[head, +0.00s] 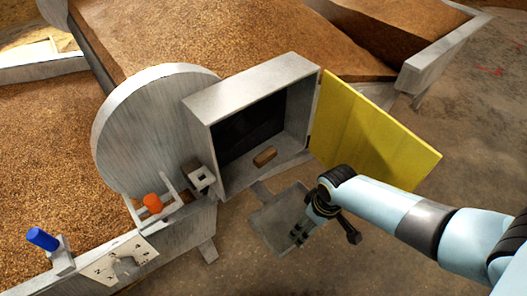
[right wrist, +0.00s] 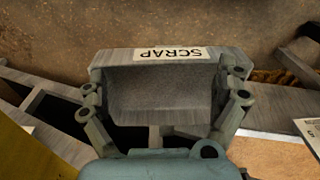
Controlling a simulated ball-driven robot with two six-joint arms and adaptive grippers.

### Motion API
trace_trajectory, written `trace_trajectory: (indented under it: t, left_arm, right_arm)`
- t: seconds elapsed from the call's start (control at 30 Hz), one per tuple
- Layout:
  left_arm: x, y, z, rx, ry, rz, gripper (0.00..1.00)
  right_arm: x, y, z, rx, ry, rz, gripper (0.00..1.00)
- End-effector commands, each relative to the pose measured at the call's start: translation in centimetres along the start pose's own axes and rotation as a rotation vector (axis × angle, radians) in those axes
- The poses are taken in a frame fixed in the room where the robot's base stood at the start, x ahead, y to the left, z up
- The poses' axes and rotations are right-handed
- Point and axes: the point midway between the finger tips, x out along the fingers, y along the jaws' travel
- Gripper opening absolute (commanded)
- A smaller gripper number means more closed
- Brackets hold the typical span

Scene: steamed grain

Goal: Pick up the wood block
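The wood block (head: 265,156) is a small brown piece lying inside the open grey box (head: 248,82), near its front edge. My right gripper (head: 325,236) is below and to the right of the block, apart from it, over a grey scrap bin (head: 268,222). In the right wrist view its two fingers (right wrist: 166,78) are spread wide with nothing held between them. The scrap bin, labelled SCRAP, shows behind them there (right wrist: 160,90). The block does not show in the right wrist view. My left gripper is not in view.
The box's yellow door (head: 375,125) stands open to the right, above my right arm. A round grey disc (head: 150,130) stands left of the box. An orange knob (head: 152,203) and a blue handle (head: 42,239) are at lower left. Grain beds (head: 225,35) lie behind.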

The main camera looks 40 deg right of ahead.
Motion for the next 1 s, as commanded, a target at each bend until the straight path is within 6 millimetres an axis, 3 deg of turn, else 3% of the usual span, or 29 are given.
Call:
trace_trajectory:
  t: [0.03, 0.1, 0.2, 0.3, 0.43, 0.8, 1.0]
  left_arm:
    - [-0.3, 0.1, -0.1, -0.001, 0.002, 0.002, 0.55]
    - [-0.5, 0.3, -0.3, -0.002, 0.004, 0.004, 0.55]
    - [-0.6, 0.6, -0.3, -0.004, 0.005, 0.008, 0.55]
    - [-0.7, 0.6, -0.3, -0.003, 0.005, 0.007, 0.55]
    - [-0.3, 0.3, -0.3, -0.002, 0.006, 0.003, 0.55]
    - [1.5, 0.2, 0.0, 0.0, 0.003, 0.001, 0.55]
    - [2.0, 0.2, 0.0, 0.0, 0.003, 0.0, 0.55]
  right_arm:
    - [-3.0, 0.4, -5.4, -0.014, 0.063, -0.007, 0.99]
    - [-6.7, 0.8, -10.9, -0.032, 0.13, -0.016, 0.99]
    - [-10.7, 1.4, -16.6, -0.045, 0.219, -0.015, 0.99]
    - [-13.0, 2.0, -19.9, -0.051, 0.278, -0.002, 0.99]
    - [-12.7, 2.2, -21.4, -0.05, 0.296, 0.003, 0.99]
    - [-7.3, 1.8, -21.9, -0.05, 0.295, 0.004, 0.99]
    - [-6.1, 1.8, -22.3, -0.05, 0.297, 0.004, 0.99]
